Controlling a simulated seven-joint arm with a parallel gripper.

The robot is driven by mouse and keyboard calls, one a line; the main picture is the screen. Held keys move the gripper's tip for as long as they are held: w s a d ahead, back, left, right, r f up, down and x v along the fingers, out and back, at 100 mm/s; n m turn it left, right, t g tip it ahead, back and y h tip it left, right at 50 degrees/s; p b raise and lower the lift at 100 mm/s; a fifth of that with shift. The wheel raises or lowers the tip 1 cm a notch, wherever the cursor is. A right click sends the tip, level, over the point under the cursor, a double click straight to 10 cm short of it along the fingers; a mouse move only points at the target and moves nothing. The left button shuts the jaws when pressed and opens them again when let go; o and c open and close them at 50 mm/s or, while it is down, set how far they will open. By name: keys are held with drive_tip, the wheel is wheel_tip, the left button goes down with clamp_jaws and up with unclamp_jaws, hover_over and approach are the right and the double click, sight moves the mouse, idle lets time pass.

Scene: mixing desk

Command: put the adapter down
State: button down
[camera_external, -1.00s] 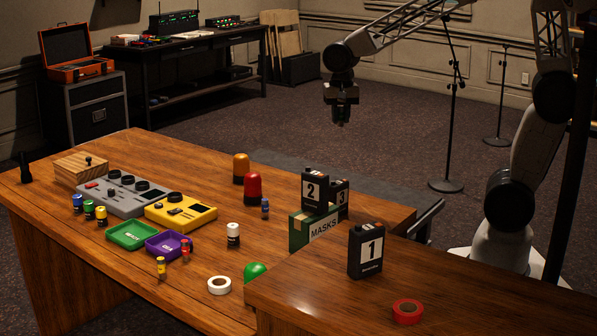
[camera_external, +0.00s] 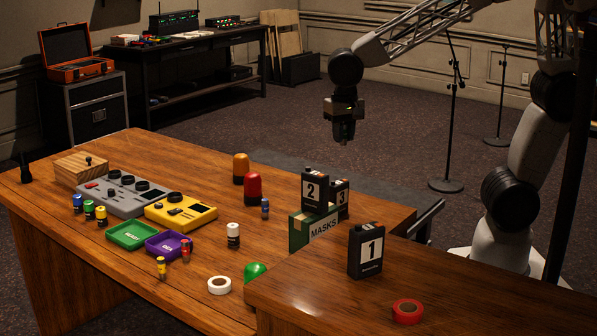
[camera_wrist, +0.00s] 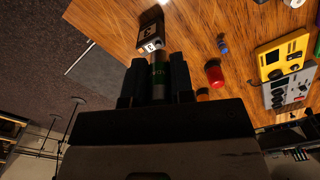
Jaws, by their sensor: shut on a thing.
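My gripper (camera_external: 343,139) hangs in the air beyond the far edge of the desk, above the dark floor, pointing down. In the wrist view, my gripper (camera_wrist: 159,78) is shut on a small upright cylinder, the adapter (camera_wrist: 158,72), with a green band and a greyish end. The fingers and wrist hide part of it. In the external view it is too small and dark to make out clearly.
The wooden desk (camera_external: 300,262) carries numbered black packs, including pack 1 (camera_external: 366,250), pack 2 (camera_external: 314,190) and a green MASKS box (camera_external: 318,228). Red (camera_external: 253,188) and orange (camera_external: 241,168) beacons stand near the far edge. Bare wood lies left of them.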

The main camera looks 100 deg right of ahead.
drive_tip(key=s+a+n, duration=0.3)
drive_tip(key=s+a, duration=0.1)
drive_tip(key=a, duration=0.6)
drive_tip(key=s+a+n, duration=0.2)
drive_tip(key=s+a, duration=0.1)
drive_tip(key=a, duration=0.6)
drive_tip(key=s+a+n, duration=0.3)
drive_tip(key=s+a, duration=0.1)
drive_tip(key=a, duration=0.6)
drive_tip(key=f, duration=0.5)
drive_tip(key=shift+w+a+f, duration=0.15)
drive_tip(key=shift+w, duration=0.05)
drive_tip(key=shift+w, duration=0.1)
drive_tip(key=w+a, duration=0.2)
drive_tip(key=w, duration=0.2)
drive_tip(key=w+a+f, duration=0.1)
drive_tip(key=w+a, duration=0.2)
drive_tip(key=w, duration=0.2)
drive_tip(key=w+a, duration=0.2)
drive_tip(key=w, duration=0.3)
drive_tip(key=shift+a+f, duration=0.15)
drive_tip(key=shift+f, duration=0.05)
drive_tip(key=shift+f, duration=1.8)
